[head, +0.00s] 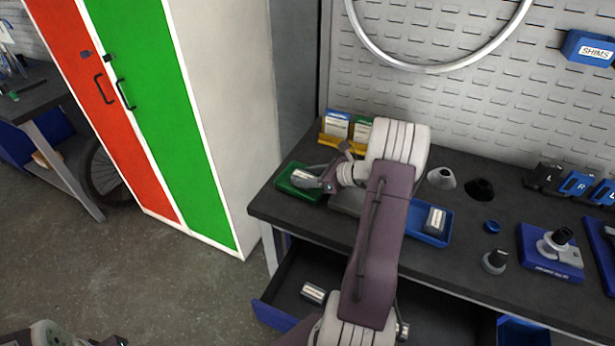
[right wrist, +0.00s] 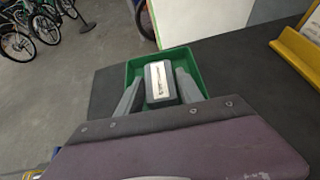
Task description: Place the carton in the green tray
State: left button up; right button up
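The green tray (head: 288,190) stands at the left end of the dark workbench. A small grey carton (head: 304,176) with a pale label is in it; the right wrist view shows the carton (right wrist: 160,83) inside the walls of the green tray (right wrist: 183,55). My right gripper (head: 316,183) is over the tray. Its fingers are on either side of the carton, with a gap visible on each side, so it looks open. Whether the carton rests fully on the tray floor is hidden. Part of my left arm shows at the bottom left, its fingers unclear.
A blue tray (head: 431,238) holds another carton (head: 435,220). An open drawer (head: 285,305) below the bench holds a similar carton (head: 313,293). A yellow rack (head: 343,144) with boxes stands behind the green tray. A red and green locker (head: 190,110) stands left.

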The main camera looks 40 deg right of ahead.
jog(key=shift+o, duration=1.1)
jog(key=shift+r, duration=0.35)
jog(key=p+v, duration=0.1)
jog(key=v, duration=1)
jog(key=shift+s+d, duration=0.15)
jog(key=shift+s, duration=0.3)
